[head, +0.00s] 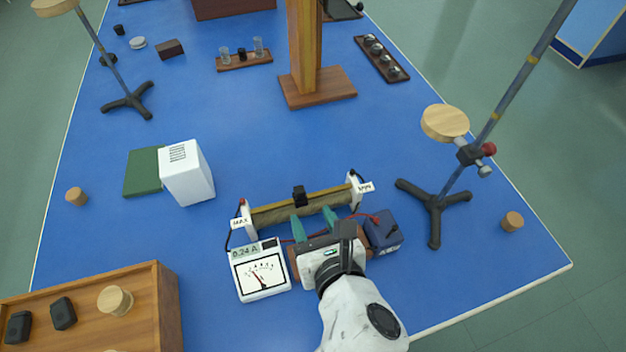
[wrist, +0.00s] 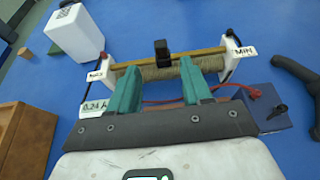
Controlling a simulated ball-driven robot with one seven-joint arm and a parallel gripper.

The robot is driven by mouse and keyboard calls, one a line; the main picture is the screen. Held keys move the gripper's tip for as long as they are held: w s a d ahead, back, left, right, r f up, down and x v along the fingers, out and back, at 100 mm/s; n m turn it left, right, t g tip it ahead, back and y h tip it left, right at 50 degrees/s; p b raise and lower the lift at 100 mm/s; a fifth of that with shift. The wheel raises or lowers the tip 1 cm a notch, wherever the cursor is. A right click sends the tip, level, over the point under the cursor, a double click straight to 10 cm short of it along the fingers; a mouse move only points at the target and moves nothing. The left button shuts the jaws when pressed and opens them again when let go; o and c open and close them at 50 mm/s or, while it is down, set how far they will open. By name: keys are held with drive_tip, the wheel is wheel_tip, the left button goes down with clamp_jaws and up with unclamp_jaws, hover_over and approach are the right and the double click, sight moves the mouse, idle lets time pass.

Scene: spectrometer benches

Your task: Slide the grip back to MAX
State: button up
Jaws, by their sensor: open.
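The rheostat (head: 268,217) lies across the blue bench, a wound coil with a brass rod above it between white end blocks. Its MAX label (head: 240,222) is at the left end and its MIN label (head: 365,187) at the right. The black sliding grip (head: 299,196) sits on the rod near the middle; it also shows in the wrist view (wrist: 162,50). My gripper (head: 314,221) is open, its teal fingers just on the near side of the coil. In the wrist view the fingers (wrist: 158,88) are apart with nothing between them, and the grip stands beyond them.
An ammeter (head: 260,270) reading 0.24 A stands left of my gripper. A dark blue box (head: 383,232) with a red lead is at the right. A white box (head: 186,173) and a stand base (head: 434,205) flank the rheostat.

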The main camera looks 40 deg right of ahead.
sight(300, 192)
drive_tip(key=x, duration=1)
drive_tip(key=shift+w+f, duration=0.15)
drive_tip(key=shift+w, duration=0.1)
drive_tip(key=shift+c, duration=0.2)
clamp_jaws()
